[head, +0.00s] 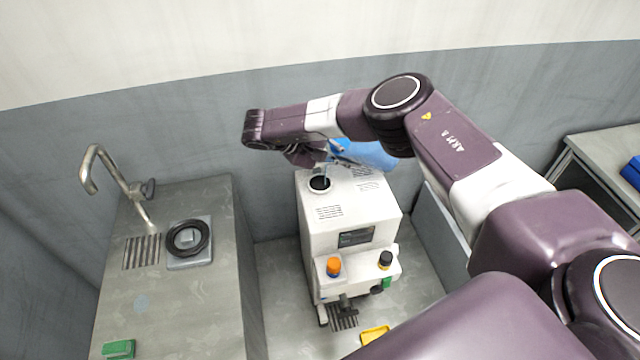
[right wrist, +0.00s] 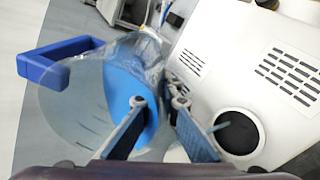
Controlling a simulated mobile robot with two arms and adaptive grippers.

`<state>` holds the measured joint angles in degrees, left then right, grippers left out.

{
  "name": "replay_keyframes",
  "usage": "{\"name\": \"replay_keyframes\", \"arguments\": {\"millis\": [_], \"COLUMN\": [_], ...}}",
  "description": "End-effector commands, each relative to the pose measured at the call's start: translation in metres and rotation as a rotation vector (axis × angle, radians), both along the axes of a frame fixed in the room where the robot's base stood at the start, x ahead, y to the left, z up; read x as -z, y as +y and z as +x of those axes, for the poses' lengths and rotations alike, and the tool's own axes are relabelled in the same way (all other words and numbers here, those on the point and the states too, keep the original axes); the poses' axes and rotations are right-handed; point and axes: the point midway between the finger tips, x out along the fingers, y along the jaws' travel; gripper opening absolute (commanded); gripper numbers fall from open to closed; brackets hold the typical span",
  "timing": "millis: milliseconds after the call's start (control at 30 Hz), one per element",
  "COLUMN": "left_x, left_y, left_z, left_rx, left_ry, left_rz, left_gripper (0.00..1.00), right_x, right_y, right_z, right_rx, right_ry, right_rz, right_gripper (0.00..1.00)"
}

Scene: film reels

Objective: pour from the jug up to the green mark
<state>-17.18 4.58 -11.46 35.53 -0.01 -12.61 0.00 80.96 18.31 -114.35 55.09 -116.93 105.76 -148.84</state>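The jug (right wrist: 85,95) is clear, with a blue handle (right wrist: 60,62) and blue liquid (right wrist: 125,85) inside. It is tilted in the right wrist view, and its blue part (head: 368,154) shows behind my right arm in the head view. My right gripper (right wrist: 159,101) has its two fingers against the jug wall and appears shut on it. It also shows in the head view (head: 325,155), just above the white machine (head: 335,225). The machine's round dark opening (head: 319,184) lies below and beside the jug. I cannot make out a green level mark. My left gripper is not in view.
A grey counter (head: 215,290) with a tap (head: 105,165), a black ring (head: 188,239) and a green block (head: 118,349) stands left. The machine has an orange knob (head: 333,265) and a black knob (head: 385,259). A yellow item (head: 375,335) lies in front.

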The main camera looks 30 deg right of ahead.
Motion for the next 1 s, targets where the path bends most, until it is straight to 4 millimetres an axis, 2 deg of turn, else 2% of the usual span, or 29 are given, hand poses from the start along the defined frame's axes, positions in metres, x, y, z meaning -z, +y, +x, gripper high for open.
{"name": "replay_keyframes", "arguments": {"millis": [567,1000], "left_x": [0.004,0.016], "left_y": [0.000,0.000], "left_z": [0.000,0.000], "left_rx": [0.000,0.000], "left_ry": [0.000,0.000], "left_rz": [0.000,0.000], "left_gripper": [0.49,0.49], "right_x": [-0.001,0.004], "right_y": [-0.001,-0.001], "right_z": [0.001,0.001], "right_rx": [0.002,0.001], "right_ry": [0.001,0.011], "right_rz": [-0.021,-0.060], "right_gripper": [0.00,0.00]}}
